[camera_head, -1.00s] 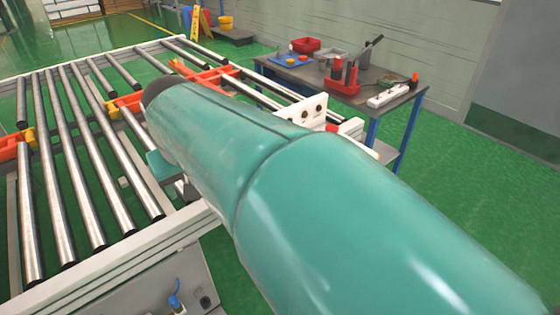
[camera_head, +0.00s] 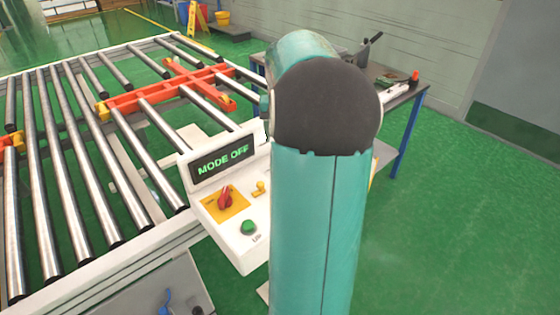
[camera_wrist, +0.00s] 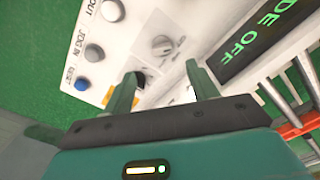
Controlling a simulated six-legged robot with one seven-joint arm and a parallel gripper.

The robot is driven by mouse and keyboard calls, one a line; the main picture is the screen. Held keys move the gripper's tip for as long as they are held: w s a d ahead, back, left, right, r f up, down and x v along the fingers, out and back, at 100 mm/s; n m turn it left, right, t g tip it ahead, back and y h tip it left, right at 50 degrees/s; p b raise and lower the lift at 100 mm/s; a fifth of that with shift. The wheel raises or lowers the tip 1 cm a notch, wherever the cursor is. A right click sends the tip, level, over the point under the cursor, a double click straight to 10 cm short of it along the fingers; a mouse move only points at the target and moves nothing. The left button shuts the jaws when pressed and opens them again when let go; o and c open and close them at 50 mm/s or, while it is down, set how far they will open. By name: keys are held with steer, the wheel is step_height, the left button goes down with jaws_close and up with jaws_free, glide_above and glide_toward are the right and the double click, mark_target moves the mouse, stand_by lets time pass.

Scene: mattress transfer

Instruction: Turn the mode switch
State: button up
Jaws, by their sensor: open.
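The control panel (camera_head: 230,238) stands at the right end of the roller conveyor, its screen (camera_head: 224,161) reading "MODE OFF" in green. A grey rotary knob (camera_wrist: 162,45) lies just beyond the gap between the fingertips. The screen (camera_wrist: 262,38) is at upper right.
A green button (camera_head: 249,228) and a small yellow knob (camera_head: 259,188) are on the panel. The wrist view shows a blue button (camera_wrist: 82,84) and grey buttons. Red-orange crosspieces (camera_head: 170,84) lie on the rollers. A workbench (camera_head: 412,92) stands behind my arm.

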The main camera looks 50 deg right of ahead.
step_height(320, 180, down, 11)
steer(key=shift+r, duration=0.1)
stand_by(0.3)
steer(key=shift+w, duration=0.1)
steer(key=c, duration=1)
